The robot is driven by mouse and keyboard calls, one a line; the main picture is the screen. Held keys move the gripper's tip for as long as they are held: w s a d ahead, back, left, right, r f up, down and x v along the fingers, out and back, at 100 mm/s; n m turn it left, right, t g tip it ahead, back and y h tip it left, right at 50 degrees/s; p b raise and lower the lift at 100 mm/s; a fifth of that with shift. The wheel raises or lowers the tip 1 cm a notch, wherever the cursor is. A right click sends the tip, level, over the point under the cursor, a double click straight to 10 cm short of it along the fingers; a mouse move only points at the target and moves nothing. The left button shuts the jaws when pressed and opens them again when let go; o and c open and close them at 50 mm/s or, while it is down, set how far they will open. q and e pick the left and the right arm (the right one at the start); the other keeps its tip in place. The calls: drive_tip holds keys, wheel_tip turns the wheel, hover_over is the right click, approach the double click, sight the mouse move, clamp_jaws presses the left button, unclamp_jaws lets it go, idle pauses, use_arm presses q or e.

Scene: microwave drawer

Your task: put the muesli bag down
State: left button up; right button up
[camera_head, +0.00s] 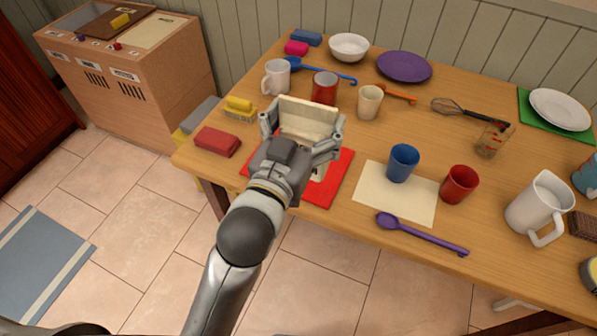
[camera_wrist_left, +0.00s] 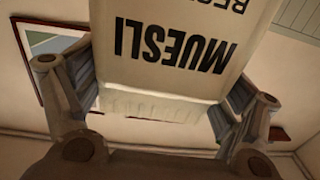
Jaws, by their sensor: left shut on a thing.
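The muesli bag (camera_head: 307,112) is cream coloured and shows between the fingers of my left gripper (camera_head: 303,135), over the red mat (camera_head: 338,173) near the table's left front edge. In the left wrist view the bag (camera_wrist_left: 180,45) fills the upper middle with its "MUESLI" print upside down, one finger on each side. My left gripper is shut on the bag. The gripper hides the bag's lower part, so I cannot tell whether it touches the mat. My right gripper is not in view.
A red block (camera_head: 218,141) and a yellow block (camera_head: 239,106) lie left of the mat. A red mug (camera_head: 324,88) and a beige cup (camera_head: 369,102) stand behind the bag. A cream mat (camera_head: 380,208) with a blue cup (camera_head: 403,162) lies to the right.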

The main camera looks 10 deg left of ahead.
use_arm(q)
drive_tip(key=shift+w+d+f+b, duration=0.1)
drive_tip(key=shift+d+b, duration=0.05)
drive_tip(key=shift+d, duration=0.25)
drive_tip(key=shift+w+d+f+b, duration=0.1)
drive_tip(key=shift+d+b, duration=0.05)
drive_tip(key=shift+d, duration=0.2)
drive_tip(key=shift+w+d+h, duration=0.1)
drive_tip(key=shift+d+h, duration=0.2)
drive_tip(key=w+d+f+b, duration=0.1)
drive_tip(key=w+f, duration=1.1)
drive_tip(key=w, duration=0.2)
drive_tip(key=shift+d+f, duration=0.15)
drive_tip(key=shift+f, duration=0.15)
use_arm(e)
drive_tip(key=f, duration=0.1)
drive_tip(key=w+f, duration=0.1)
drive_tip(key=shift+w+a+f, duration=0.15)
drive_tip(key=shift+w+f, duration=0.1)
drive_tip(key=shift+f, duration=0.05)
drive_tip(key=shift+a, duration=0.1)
